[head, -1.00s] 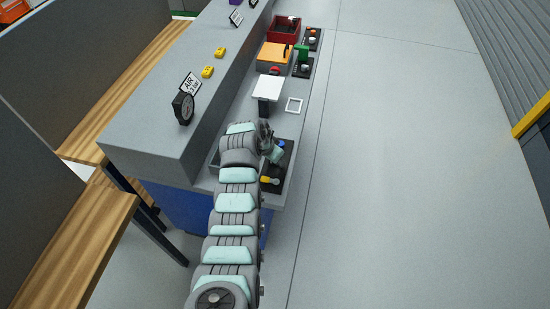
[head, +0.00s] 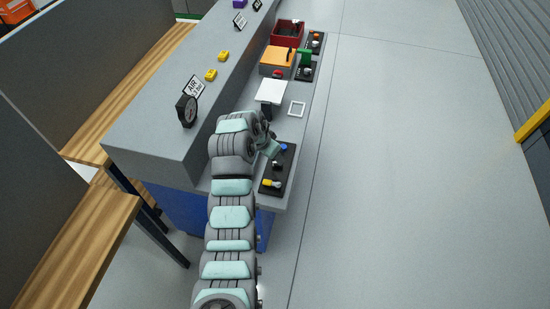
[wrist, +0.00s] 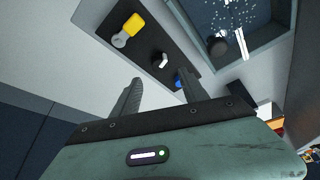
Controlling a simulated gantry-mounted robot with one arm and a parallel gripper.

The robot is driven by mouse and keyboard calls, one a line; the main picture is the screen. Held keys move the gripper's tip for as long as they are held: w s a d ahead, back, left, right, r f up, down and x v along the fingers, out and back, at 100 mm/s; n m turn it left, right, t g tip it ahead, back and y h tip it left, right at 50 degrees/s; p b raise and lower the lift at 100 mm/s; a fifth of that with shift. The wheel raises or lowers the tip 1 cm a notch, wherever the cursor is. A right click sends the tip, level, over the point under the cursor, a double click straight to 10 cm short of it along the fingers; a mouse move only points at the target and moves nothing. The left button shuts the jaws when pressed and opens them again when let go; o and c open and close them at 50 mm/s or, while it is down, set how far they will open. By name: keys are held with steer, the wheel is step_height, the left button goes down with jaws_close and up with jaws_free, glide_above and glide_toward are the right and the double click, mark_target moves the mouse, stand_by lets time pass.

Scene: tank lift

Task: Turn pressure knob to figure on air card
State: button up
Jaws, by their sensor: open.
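The air card (head: 194,86) stands on the upper grey ledge behind a round black gauge (head: 187,110). Its figure is too small to read surely. A black panel (head: 266,190) on the lower shelf carries a yellow-handled valve (head: 271,184), a black knob with a pale pointer (head: 278,164) and a blue handle (head: 283,147). In the wrist view the knob (wrist: 160,60) lies just beyond my gripper's fingertips (wrist: 160,78), with the yellow valve (wrist: 128,30) upper left. The blue handle (wrist: 179,80) is partly hidden by the right finger. My gripper is open and empty, apart from the knob.
A grey-walled tank (wrist: 262,52) with bubbles and a dark round part lies right of the panel in the wrist view.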

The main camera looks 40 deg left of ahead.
steer(key=shift+v, duration=1.7)
